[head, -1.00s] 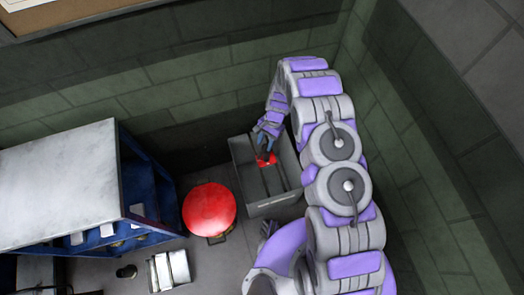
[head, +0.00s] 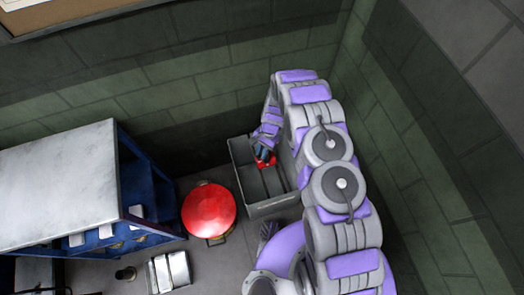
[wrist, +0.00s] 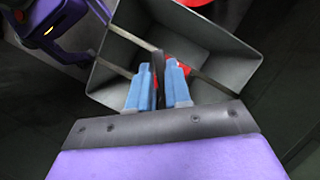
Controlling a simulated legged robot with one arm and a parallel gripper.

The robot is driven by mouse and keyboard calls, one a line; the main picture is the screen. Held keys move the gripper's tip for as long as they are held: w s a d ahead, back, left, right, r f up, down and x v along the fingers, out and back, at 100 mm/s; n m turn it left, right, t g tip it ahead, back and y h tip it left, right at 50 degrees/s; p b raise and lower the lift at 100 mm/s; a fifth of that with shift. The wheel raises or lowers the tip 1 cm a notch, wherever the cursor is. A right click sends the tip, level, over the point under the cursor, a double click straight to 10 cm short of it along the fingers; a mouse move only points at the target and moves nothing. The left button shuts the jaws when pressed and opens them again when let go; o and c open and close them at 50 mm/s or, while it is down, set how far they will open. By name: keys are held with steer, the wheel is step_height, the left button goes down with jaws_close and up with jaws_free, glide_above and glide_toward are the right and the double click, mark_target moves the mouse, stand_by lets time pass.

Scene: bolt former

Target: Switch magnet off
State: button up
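A small red thing (head: 265,161), perhaps the magnet, is in the grey divided bin (head: 276,203) on the floor. It is mostly hidden by my gripper (head: 265,154), which reaches down into the bin. In the wrist view, bits of the red thing (wrist: 184,68) show behind the blue fingertips of my gripper (wrist: 159,82). A narrow dark upright piece (wrist: 159,70) stands between the fingers. I cannot tell whether it is part of the red thing or whether the fingers press on it. No switch can be made out.
A large red round-topped object (head: 209,211) stands just left of the bin. A blue shelf unit with a grey top (head: 60,180) is farther left. A small metal box (head: 168,271) and a dark cylinder (head: 126,273) are at the bottom. Green block walls stand behind and right.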

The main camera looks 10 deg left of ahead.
steer(key=shift+a, duration=0.25)
jaws_close()
steer(key=shift+d, duration=0.1)
steer(key=shift+m, duration=0.3)
steer(key=shift+w+a+m+t+y+p, duration=0.25)
steer(key=shift+a+m+t+y, duration=0.1)
steer(key=shift+m, duration=0.8)
steer(key=shift+w+a+m+t+y+p, duration=0.25)
steer(key=shift+m+y, duration=0.15)
steer(key=shift+m, duration=0.7)
steer(key=shift+w+a+m+t+y+p, duration=0.2)
steer(key=shift+a+m+t+y, duration=0.15)
steer(key=shift+m, duration=0.8)
